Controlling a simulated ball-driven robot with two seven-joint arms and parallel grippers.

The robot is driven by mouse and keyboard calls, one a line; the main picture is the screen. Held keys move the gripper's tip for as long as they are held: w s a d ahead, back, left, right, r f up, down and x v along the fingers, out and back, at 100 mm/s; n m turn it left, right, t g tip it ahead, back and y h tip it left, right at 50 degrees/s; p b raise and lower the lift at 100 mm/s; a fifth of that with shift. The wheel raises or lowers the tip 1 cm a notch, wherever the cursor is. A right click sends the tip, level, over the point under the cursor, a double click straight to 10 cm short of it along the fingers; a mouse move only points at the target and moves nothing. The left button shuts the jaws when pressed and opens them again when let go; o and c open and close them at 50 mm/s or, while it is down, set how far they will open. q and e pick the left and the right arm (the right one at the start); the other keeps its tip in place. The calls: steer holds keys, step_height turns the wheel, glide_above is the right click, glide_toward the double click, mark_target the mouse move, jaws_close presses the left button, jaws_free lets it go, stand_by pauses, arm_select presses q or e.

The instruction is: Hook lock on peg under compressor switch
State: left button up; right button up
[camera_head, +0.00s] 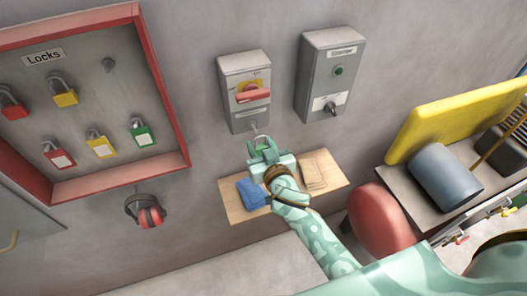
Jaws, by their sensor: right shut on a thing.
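My right gripper (268,154) is shut on a green lock (263,146), whose body is mostly hidden by the fingers. The lock's pale shackle (260,138) points up. A small peg (254,126) sticks out of the wall just under the grey switch box (245,95) with a red handle on a yellow plate. The shackle is right below the peg in the picture; I cannot tell whether they touch. The box's label is too small to read. My left gripper is not in view.
A red-framed lock board (90,165) with several locks hangs at left, above ear muffs (146,209). Another switch box (329,75) is to the right. A wooden shelf (236,207) below holds a blue cloth (252,193) and tan gloves (317,172). A cluttered bench (420,205) stands at right.

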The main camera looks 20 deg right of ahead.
steer(key=shift+w+a+f+b, duration=0.15)
steer(key=shift+w+b, duration=0.25)
steer(key=shift+w, duration=1.45)
steer(key=shift+w+f+b, duration=0.25)
steer(key=shift+w+b, duration=0.05)
steer(key=shift+b, duration=0.3)
steer(key=o, duration=0.8)
steer(key=shift+o, duration=1.3)
steer(key=shift+d, duration=0.25)
steer(key=shift+a, duration=0.15)
steer(key=shift+s+f, duration=0.1)
